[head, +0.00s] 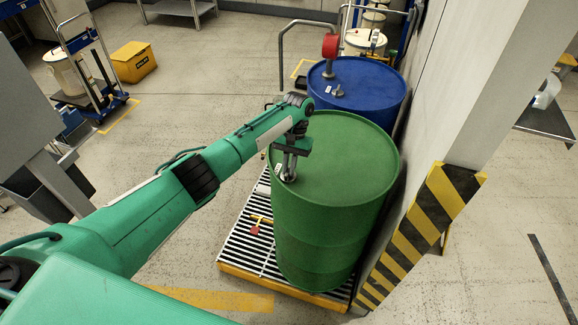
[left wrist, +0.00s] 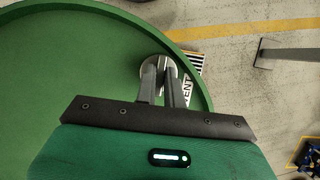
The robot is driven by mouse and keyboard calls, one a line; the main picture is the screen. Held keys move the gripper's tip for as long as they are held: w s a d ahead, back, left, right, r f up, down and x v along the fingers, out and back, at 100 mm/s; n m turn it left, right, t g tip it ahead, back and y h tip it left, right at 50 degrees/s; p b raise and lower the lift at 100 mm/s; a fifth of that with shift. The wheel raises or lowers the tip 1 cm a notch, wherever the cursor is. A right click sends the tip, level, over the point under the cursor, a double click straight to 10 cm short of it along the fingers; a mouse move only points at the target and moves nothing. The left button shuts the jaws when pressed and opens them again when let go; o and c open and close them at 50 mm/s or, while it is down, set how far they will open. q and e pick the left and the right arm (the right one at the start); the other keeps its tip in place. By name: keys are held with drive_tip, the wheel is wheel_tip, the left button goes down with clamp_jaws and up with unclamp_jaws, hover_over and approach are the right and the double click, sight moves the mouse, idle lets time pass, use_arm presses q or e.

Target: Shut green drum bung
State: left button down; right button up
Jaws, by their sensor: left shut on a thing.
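The green drum (head: 330,215) stands upright on a slatted pallet with a yellow edge. Its lid also fills much of the left wrist view (left wrist: 75,65). The silvery round bung (head: 287,172) sits near the lid's left rim, and in the left wrist view it shows (left wrist: 149,72) just beyond the fingertips. My left gripper (head: 289,165) points down and is shut on the bung; the fingers also show in the left wrist view (left wrist: 166,70). The fingers partly hide the bung, so I cannot tell how it is seated. My right gripper is not in view.
A blue drum (head: 365,88) with a red pump part (head: 330,46) stands behind the green drum. A wall with a striped post (head: 425,225) is close on the right. The slatted pallet (head: 245,262) shows at the front left. Open floor lies to the left.

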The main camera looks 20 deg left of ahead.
use_arm(q)
drive_tip(key=shift+r, duration=0.1)
drive_tip(key=c, duration=1.5)
unclamp_jaws()
drive_tip(key=b+v, duration=0.2)
drive_tip(key=v, duration=0.2)
drive_tip(key=shift+w+r, duration=0.25)
drive_tip(key=shift+r, duration=0.05)
drive_tip(key=p+v, duration=0.1)
drive_tip(key=v, duration=0.8)
drive_tip(key=shift+s, duration=0.2)
